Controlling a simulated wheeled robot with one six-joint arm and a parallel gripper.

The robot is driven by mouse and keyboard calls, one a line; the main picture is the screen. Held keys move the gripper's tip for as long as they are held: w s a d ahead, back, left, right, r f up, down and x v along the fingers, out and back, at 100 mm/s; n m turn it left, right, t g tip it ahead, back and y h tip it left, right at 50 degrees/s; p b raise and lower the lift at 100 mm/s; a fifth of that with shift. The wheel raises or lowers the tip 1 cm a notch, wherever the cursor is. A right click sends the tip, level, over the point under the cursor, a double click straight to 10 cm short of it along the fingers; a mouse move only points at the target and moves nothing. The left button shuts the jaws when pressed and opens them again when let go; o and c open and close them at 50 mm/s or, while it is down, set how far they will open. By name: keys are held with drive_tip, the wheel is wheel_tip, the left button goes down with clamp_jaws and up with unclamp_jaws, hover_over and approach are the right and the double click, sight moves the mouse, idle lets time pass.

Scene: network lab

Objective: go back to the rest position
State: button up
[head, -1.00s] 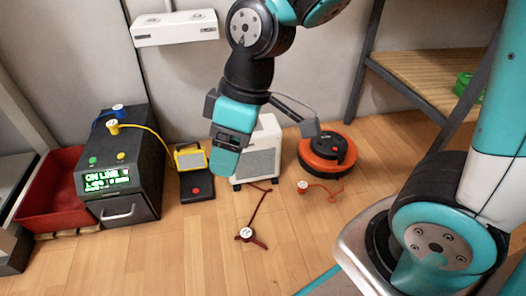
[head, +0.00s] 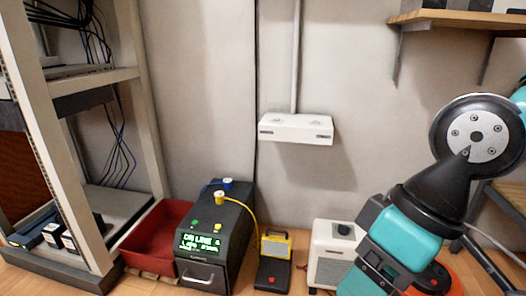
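My arm is at the right of the head view, with its teal and black wrist (head: 405,232) angled down in front of the white box and the orange-red round device. The gripper's fingers run off the bottom edge or are hidden, so I cannot tell whether it is open or shut. Nothing held shows in view.
A dark box with a lit green display (head: 212,240) stands on the floor, with a red bin (head: 155,235) to its left. A yellow device (head: 275,246), a white box (head: 330,250) and an orange-red device (head: 455,287) stand rightward. A rack (head: 150,130) is left; a white wall unit (head: 296,128) hangs above.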

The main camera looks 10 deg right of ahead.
wheel_tip(320, 180, up, 46)
drive_tip(key=p, duration=4.3)
drive_tip(key=shift+p, duration=0.35)
